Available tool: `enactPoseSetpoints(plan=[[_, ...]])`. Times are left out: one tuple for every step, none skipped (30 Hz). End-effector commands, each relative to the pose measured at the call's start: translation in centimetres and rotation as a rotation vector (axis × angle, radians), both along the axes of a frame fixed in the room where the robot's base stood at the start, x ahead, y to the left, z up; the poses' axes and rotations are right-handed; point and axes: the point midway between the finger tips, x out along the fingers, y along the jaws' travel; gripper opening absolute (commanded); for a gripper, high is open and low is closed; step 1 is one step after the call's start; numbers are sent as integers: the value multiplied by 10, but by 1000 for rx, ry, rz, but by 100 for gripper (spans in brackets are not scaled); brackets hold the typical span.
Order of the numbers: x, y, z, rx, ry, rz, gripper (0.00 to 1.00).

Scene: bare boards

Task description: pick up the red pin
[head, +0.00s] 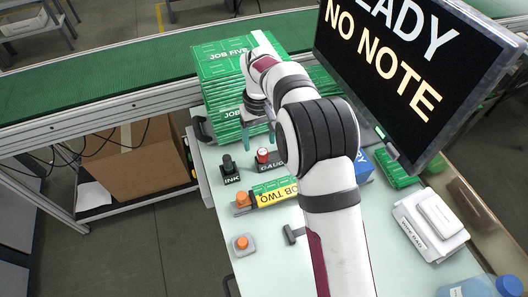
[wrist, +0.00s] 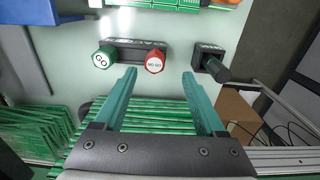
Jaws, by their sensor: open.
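The red pin (wrist: 155,62), its top marked NO GO, stands in a dark block (wrist: 127,44) beside a green-topped pin (wrist: 103,56). In the head view the red pin (head: 263,155) shows on the block marked GAUG (head: 272,165); the rest of the label and the green pin are hidden by my arm. My gripper (wrist: 159,73) is open and empty, its teal fingers pointing at the block. In the wrist view the red pin appears between and just past the fingertips, nearer the line of the left one. I cannot tell the height gap.
A black-handled stamp (head: 229,166) in the INK holder stands close left of the block in the head view. Stacked green boards (head: 222,92) rise behind.

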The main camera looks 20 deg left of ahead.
Motion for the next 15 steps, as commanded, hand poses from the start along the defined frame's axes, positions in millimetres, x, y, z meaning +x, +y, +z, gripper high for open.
enactPoseSetpoints(plan=[[0,0,-5,0,0,-1,72],[0,-1,-8,0,0,-1,72],[1,-1,-14,-1,-1,-1,72],[2,-3,-20,-1,1,-2,72],[3,-4,-26,-1,1,-2,72],[4,-5,-35,-1,3,-3,72],[6,-6,-41,-1,1,-3,72],[6,-6,-46,-1,1,-2,72],[6,-6,-53,-1,1,-2,72],[6,-6,-56,-1,1,-3,72],[6,-6,-59,0,0,-3,72],[6,-6,-61,1,-1,-3,72],[6,-5,-61,1,-1,-3,72],[6,-5,-62,2,-2,-3,72],[6,-5,-61,2,-2,-3,72]])
